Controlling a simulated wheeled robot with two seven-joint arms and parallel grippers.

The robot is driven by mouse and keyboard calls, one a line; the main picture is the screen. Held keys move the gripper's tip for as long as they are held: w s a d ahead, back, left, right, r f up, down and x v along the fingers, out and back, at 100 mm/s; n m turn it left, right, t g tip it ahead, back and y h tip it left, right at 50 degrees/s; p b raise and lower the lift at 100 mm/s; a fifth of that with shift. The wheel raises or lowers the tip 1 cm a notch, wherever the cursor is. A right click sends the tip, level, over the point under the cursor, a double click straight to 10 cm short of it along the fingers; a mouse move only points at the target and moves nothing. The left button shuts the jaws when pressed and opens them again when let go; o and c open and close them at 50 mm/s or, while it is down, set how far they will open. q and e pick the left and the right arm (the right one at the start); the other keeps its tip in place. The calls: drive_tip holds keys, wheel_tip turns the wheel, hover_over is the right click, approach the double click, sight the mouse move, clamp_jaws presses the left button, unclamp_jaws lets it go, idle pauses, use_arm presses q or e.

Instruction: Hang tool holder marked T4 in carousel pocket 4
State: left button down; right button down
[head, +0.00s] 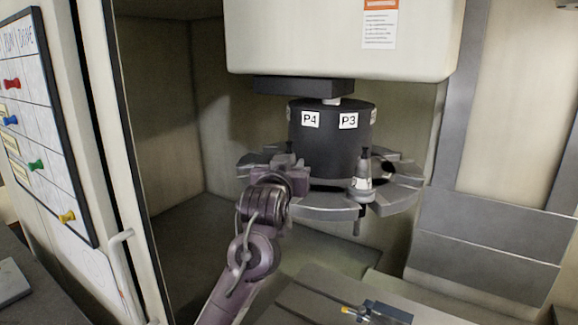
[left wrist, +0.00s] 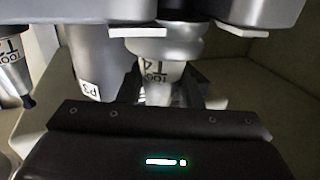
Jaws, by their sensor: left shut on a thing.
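The dark carousel drum (head: 332,140) carries labels P4 and P3, with a grey ring of forked pockets (head: 318,205) around its foot. My left gripper (head: 280,172) is at the ring's left front, below the P4 label. It is shut on a grey tool holder (left wrist: 165,50) whose label appears to read T4 in the left wrist view. In the head view my gripper mostly hides this holder; whether it is seated in the pocket I cannot tell. My right gripper is not in view.
Another tool holder (head: 362,182) hangs in the ring's front right, below P3; a holder also shows at the left wrist view's edge (left wrist: 14,65). The machine housing (head: 340,40) overhangs the drum. A dark block (head: 385,313) lies lower right. A door frame stands left.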

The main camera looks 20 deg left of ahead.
use_arm(q)
drive_tip(key=shift+s, duration=0.1)
idle(0.3)
drive_tip(key=c, duration=0.9)
unclamp_jaws()
drive_tip(key=shift+c, duration=0.2)
drive_tip(key=shift+f, duration=0.3)
drive_tip(key=shift+s+b, duration=0.15)
drive_tip(key=shift+b, duration=0.15)
drive_tip(key=b+v, duration=0.1)
drive_tip(key=v, duration=0.1)
drive_tip(key=b+v, duration=0.1)
drive_tip(key=v, duration=0.2)
drive_tip(key=b+v, duration=0.1)
drive_tip(key=v, duration=0.1)
drive_tip(key=shift+s+r, duration=0.25)
drive_tip(key=shift+s, duration=0.05)
drive_tip(key=shift+d, duration=0.1)
